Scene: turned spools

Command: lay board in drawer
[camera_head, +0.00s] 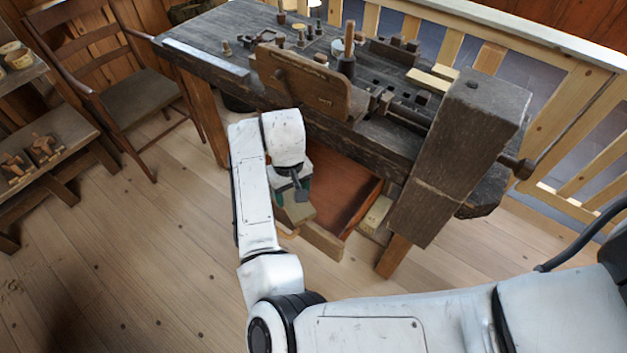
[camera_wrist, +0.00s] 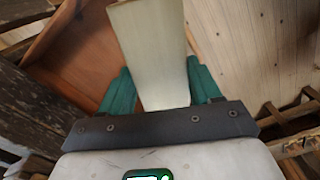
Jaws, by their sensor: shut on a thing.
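The board (camera_wrist: 150,45) is a pale, flat piece of wood. My gripper (camera_wrist: 159,70) is shut on it, with a green finger on each side, and the board sticks out beyond the fingertips. In the head view my gripper (camera_head: 300,188) points down at the open drawer, and the pale board (camera_head: 297,214) shows just below it, near the drawer's left front. The drawer (camera_head: 347,188) is pulled out under the workbench and its reddish-brown floor looks bare where visible. My arm hides its left part. I cannot tell whether the board touches the drawer.
The dark workbench (camera_head: 205,58) overhangs the drawer and carries spools and tools. A brown panel (camera_head: 305,85) stands at its front edge. A thick post (camera_head: 455,150) stands right of the drawer. A chair (camera_head: 135,95) and shelves (camera_head: 45,155) are at left. The floor in front is clear.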

